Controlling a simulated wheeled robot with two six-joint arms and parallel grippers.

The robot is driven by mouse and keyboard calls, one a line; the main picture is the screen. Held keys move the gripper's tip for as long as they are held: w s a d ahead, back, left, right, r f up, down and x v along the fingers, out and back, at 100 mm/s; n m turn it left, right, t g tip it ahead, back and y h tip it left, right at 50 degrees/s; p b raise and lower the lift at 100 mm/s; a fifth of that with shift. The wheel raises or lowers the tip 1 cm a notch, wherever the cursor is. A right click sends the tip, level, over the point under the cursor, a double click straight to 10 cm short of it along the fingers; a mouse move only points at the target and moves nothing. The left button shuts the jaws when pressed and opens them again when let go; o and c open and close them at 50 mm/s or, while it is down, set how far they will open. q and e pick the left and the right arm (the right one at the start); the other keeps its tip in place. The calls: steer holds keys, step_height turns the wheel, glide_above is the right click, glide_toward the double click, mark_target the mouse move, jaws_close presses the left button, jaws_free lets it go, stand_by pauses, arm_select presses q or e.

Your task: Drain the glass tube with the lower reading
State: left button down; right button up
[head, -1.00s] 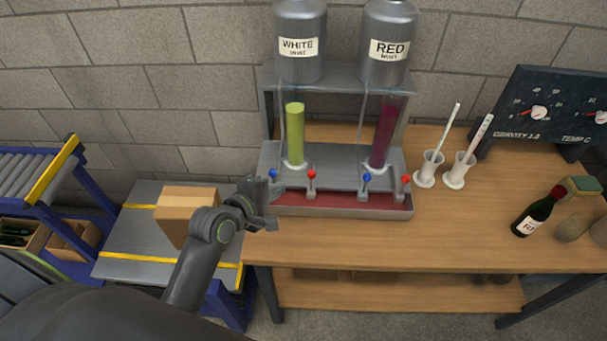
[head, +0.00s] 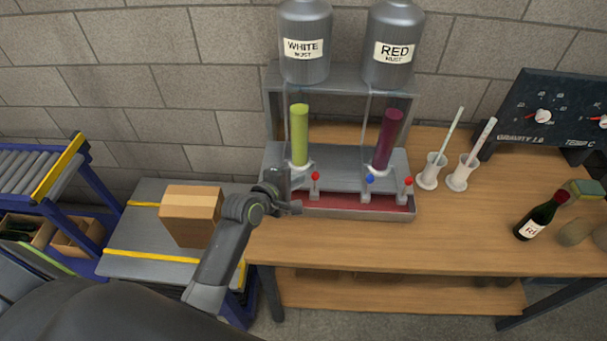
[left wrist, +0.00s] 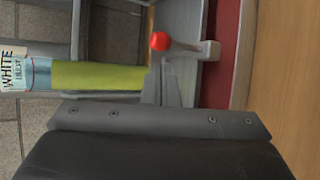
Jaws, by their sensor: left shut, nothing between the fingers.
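The white must tube (head: 300,138) holds a yellow-green column, also seen in the left wrist view (left wrist: 95,76). The red must tube (head: 388,140) holds a dark purple column. Their tops look nearly level and I cannot read any scale. Before the white tube is a red-knobbed lever (head: 315,177); its blue-knobbed lever is hidden behind my gripper. The red tube has a blue lever (head: 369,180) and a red lever (head: 407,182). My left gripper (head: 288,197) is shut and empty, left of the white tube's red lever (left wrist: 160,42). My right gripper is out of view.
A red-floored drip tray (head: 345,213) runs below the levers. The white (head: 304,65) and red (head: 392,68) must tanks stand above. A cardboard box (head: 191,210) sits left. The bench front is clear.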

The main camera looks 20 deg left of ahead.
mark_target(315, 183)
arm_select(q)
steer(key=shift+x, duration=1.6)
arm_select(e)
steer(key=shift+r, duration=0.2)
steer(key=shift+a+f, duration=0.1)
